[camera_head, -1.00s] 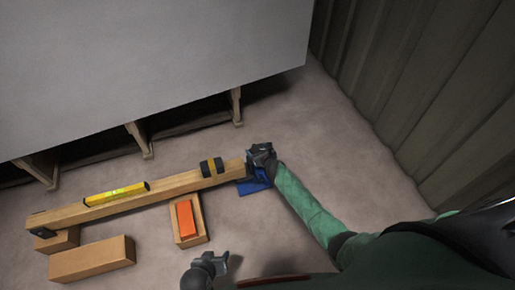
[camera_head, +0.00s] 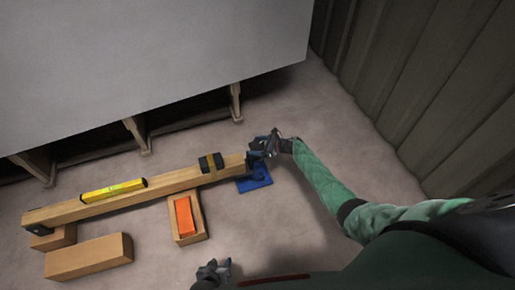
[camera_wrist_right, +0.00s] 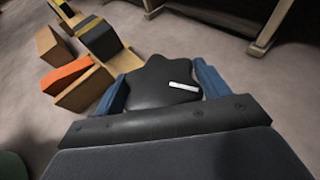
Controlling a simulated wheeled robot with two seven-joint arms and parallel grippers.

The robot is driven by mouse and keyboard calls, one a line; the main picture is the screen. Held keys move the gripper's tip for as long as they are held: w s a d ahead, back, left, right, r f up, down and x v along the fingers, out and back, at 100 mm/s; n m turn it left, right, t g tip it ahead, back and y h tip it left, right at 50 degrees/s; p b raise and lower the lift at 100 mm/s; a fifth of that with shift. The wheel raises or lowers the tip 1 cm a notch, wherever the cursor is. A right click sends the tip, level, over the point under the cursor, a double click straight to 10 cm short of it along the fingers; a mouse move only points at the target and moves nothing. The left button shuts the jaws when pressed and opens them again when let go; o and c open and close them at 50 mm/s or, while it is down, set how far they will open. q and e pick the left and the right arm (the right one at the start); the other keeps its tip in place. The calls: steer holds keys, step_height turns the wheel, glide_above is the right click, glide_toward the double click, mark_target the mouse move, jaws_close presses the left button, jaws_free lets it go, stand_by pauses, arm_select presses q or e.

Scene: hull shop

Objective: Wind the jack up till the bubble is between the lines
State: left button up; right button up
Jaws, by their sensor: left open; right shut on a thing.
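The blue jack (camera_head: 257,182) stands on the floor under the right end of a long wooden beam (camera_head: 160,186). My right gripper (camera_head: 266,147) is at the top of the jack. In the right wrist view its blue fingers are shut on a black lobed knob (camera_wrist_right: 150,92) with a white mark. A yellow spirit level (camera_head: 113,190) lies along the beam's left part; its bubble is too small to read. My left gripper (camera_head: 213,271) is open and empty, low in the head view, apart from everything.
A black and yellow block (camera_head: 211,162) sits on the beam near the jack. An orange wedge (camera_head: 184,216) lies on a wooden block (camera_head: 188,238) beside the beam. Another wooden block (camera_head: 88,256) lies at lower left. A large grey panel (camera_head: 150,60) overhangs behind. Floor right of the jack is clear.

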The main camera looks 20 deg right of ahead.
mark_target(262, 145)
steer(key=shift+s+f+n+g+y+b, duration=0.15)
steer(key=shift+n+g+y+b, duration=0.25)
steer(key=shift+n+g+b, duration=0.3)
stand_by(0.3)
steer(key=o, duration=0.7)
steer(key=shift+d, duration=0.1)
steer(key=v, duration=0.7)
steer(key=shift+d+p, duration=0.25)
steer(key=shift+p, duration=0.15)
